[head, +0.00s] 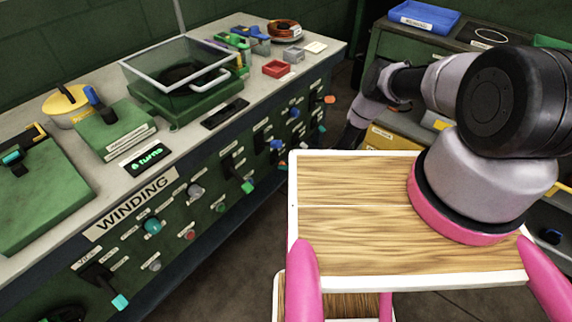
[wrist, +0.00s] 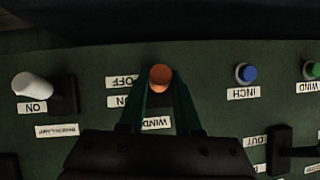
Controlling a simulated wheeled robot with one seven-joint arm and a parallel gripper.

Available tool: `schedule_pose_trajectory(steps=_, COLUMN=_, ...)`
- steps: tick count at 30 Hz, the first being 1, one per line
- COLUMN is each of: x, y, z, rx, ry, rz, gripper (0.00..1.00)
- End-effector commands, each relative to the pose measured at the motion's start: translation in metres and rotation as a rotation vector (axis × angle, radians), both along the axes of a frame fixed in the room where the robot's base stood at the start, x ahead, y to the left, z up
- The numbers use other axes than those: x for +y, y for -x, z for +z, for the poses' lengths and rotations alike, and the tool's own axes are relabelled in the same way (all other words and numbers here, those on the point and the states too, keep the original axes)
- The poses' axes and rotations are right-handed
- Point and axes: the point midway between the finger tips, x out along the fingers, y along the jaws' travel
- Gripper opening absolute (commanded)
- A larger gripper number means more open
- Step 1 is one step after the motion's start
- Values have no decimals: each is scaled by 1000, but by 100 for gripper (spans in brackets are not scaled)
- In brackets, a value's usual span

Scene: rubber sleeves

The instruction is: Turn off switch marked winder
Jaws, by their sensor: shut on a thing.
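In the wrist view, my gripper (wrist: 160,84) has its two dark green fingers closed around an orange-tipped switch handle (wrist: 160,75). The handle's tip shows between the fingertips. Labels that read OFF (wrist: 122,82) and ON, partly covered, sit beside it and appear upside down. A label starting WIND (wrist: 157,123) lies under the fingers and its end is hidden. In the head view my fingertips are not clear, and an orange handle (head: 330,99) shows at the far end of the green panel.
A white lever (wrist: 33,86) stands left of my fingers in the wrist view; a blue INCH button (wrist: 246,73) and a black lever (wrist: 284,150) are on the right. In the head view, a WINDING bench (head: 305,62) runs along the left. Open floor lies beside it.

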Motion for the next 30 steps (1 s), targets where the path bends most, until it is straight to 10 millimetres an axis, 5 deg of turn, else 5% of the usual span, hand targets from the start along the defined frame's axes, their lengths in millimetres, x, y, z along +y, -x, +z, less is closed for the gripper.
schedule_pose_trajectory(steps=20, x=0, y=-1, z=-5, rx=-40, ry=-52, rz=-2, gripper=0)
schedule_pose_trajectory(steps=21, x=0, y=-1, z=-5, rx=-40, ry=-52, rz=-2, gripper=40)
schedule_pose_trajectory(steps=23, x=0, y=-1, z=-5, rx=-40, ry=-52, rz=-2, gripper=63)
schedule_pose_trajectory(steps=30, x=0, y=-1, z=-4, rx=-39, ry=-53, rz=0, gripper=63)
